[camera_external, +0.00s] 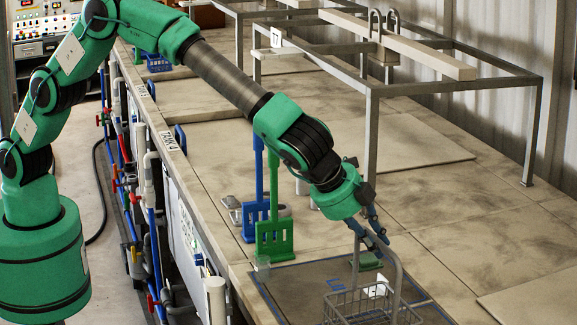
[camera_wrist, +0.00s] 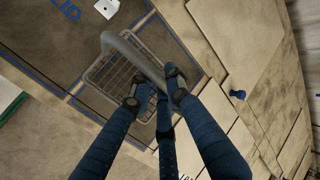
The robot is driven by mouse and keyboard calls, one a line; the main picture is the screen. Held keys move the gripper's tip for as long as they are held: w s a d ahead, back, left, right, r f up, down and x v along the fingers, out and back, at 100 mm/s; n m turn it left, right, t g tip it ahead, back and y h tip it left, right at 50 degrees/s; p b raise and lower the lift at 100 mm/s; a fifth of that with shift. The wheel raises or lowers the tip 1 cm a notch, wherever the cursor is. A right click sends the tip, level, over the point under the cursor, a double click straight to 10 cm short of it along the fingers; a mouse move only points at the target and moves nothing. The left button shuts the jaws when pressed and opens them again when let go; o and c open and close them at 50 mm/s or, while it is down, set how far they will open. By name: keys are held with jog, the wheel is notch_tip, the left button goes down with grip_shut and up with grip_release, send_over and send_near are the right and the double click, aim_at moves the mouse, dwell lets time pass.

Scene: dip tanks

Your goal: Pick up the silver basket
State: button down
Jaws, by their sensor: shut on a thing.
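The silver basket (camera_external: 368,305) is a grey wire mesh basket with a tall arched handle (camera_external: 397,275), at the bottom right of the external view and partly cut off by its lower edge. My gripper (camera_external: 378,238) is above it, with its blue fingers at the top of the handle. In the wrist view, the basket's mesh (camera_wrist: 112,75) shows beyond the handle bar (camera_wrist: 128,45). My gripper's fingers (camera_wrist: 157,88) are closed around that bar. I cannot tell whether the basket touches the surface below.
A dark panel with blue tape (camera_external: 290,285) lies under the basket. A green slotted paddle (camera_external: 274,240) and a blue one (camera_external: 254,215) stand to the left. A metal frame (camera_external: 371,140) rises behind my arm. A small blue basket (camera_external: 158,63) is far back.

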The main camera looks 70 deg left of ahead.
jog(key=shift+r+b, duration=0.35)
jog(key=shift+r, duration=1.2)
jog(key=s+a+r+b, duration=0.1)
jog(key=s+a+b, duration=0.2)
jog(key=s+a, duration=0.7)
jog(key=shift+s+r, duration=0.15)
jog(key=shift+s, duration=1)
jog(key=shift+a, duration=0.1)
